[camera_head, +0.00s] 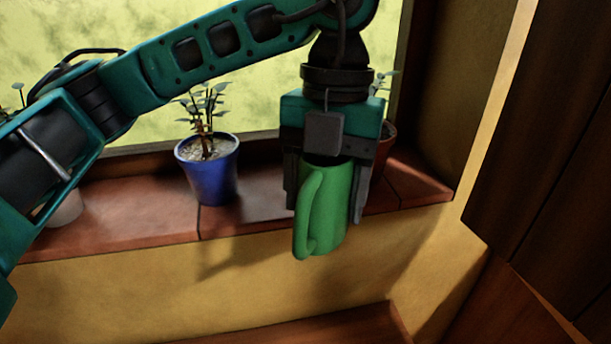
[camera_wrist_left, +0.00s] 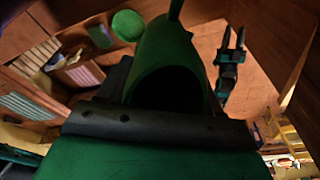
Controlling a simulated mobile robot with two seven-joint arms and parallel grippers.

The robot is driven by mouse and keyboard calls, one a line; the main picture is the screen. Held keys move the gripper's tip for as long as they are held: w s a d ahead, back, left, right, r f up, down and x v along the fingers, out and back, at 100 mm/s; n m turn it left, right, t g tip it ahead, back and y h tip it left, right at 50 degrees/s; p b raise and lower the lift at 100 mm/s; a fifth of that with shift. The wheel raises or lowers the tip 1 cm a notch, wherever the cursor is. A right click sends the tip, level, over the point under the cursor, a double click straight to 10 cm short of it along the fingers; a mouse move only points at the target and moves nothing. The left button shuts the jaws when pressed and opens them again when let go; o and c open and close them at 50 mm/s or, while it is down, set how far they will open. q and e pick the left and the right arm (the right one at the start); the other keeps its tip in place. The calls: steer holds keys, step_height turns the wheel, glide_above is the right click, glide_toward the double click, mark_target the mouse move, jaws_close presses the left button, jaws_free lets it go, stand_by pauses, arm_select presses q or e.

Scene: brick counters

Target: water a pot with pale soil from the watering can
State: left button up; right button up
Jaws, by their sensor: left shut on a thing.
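My left gripper (camera_head: 326,203) is shut on the green watering can (camera_head: 325,212) and holds it in front of the window sill. The can hangs slightly tilted; its opening faces the left wrist view (camera_wrist_left: 168,90). A blue pot (camera_head: 209,180) with a leafy plant and pale soil stands on the sill, left of the can and apart from it. A terracotta pot (camera_head: 388,140) is mostly hidden behind my left gripper. A whitish pot (camera_head: 66,210) is partly hidden behind my left arm; the soil in these two is not visible. My right gripper (camera_wrist_left: 231,38) shows in the left wrist view with its fingers apart.
The brick-red sill (camera_head: 160,222) runs below the window, with bare room between the whitish and blue pots. A dark wooden panel (camera_head: 545,130) stands at the right. A lower wooden surface (camera_head: 290,328) lies below the yellow wall.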

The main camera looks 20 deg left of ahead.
mark_target(306, 244)
arm_select(q)
steer(key=shift+f, duration=0.15)
steer(key=f+b, duration=0.1)
steer(key=f+t+b, duration=0.1)
steer(key=b, duration=0.1)
steer(key=shift+w, duration=0.25)
steer(key=shift+w+f+t+b, duration=0.1)
steer(key=shift+f+t+b, duration=0.15)
steer(key=shift+b, duration=0.4)
steer(key=shift+w+t+b, duration=0.1)
steer(key=shift+t+b, duration=0.15)
steer(key=shift+b, duration=0.05)
steer(key=shift+r, duration=0.1)
steer(key=s, duration=0.2)
steer(key=s+r, duration=0.1)
steer(key=s, duration=0.2)
steer(key=s+r, duration=0.1)
steer(key=s, duration=0.2)
steer(key=shift+s+d+p, duration=0.15)
steer(key=shift+d+p, duration=0.1)
steer(key=shift+p, duration=0.15)
arm_select(e)
steer(key=s+a+f, duration=0.2)
steer(key=f, duration=0.1)
